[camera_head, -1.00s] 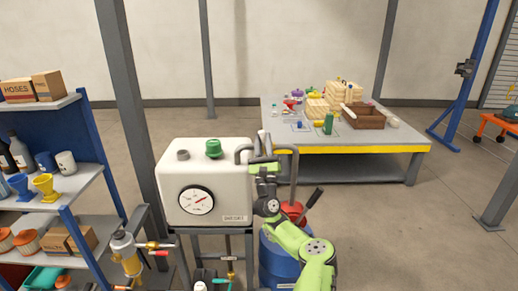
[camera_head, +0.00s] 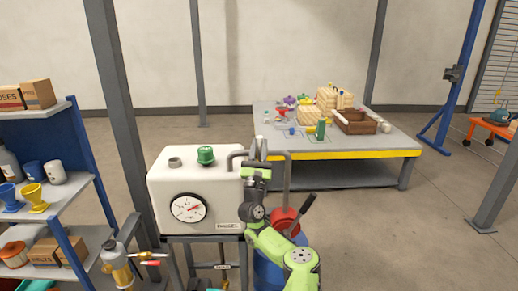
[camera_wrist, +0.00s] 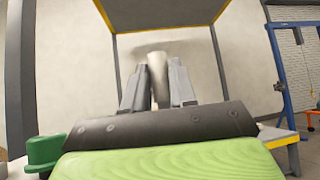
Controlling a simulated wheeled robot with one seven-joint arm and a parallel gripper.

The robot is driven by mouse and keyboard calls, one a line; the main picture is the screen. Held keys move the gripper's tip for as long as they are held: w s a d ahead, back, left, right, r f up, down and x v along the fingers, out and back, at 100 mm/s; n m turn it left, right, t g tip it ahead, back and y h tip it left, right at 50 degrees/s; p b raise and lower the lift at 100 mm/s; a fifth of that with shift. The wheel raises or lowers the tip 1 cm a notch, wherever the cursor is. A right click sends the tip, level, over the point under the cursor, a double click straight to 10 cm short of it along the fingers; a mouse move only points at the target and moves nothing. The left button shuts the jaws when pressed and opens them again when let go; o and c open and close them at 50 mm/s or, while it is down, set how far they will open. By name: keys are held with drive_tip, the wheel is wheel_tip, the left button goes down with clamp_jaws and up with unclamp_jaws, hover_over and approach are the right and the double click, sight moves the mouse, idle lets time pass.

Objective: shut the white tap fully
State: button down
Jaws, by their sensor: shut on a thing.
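My gripper (camera_head: 258,150) is raised beside the upper right corner of the white tank (camera_head: 193,183). Its fingers, also seen in the wrist view (camera_wrist: 158,88), are shut on a pale, smooth, upright cylinder (camera_wrist: 157,70). I cannot tell whether this piece belongs to a tap. No white tap can be clearly made out. A brass tap with a red lever (camera_head: 151,263) shows low at the left of the tank. A small teal part (camera_head: 213,289) is cut off at the bottom edge.
The tank has a green cap (camera_head: 206,155) and a gauge (camera_head: 188,207). A grey bent pipe (camera_head: 286,172) stands close to my gripper. A blue drum (camera_head: 268,272) is below. Shelves (camera_head: 72,205) stand left, a loaded table (camera_head: 340,147) behind.

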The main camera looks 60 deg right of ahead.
drive_tip(key=c, duration=1)
unclamp_jaws()
drive_tip(key=b+v, duration=0.2)
drive_tip(key=v, duration=1.3)
drive_tip(key=shift+s+a+f, duration=0.15)
drive_tip(key=shift+s+f, duration=0.05)
drive_tip(key=shift+f, duration=0.1)
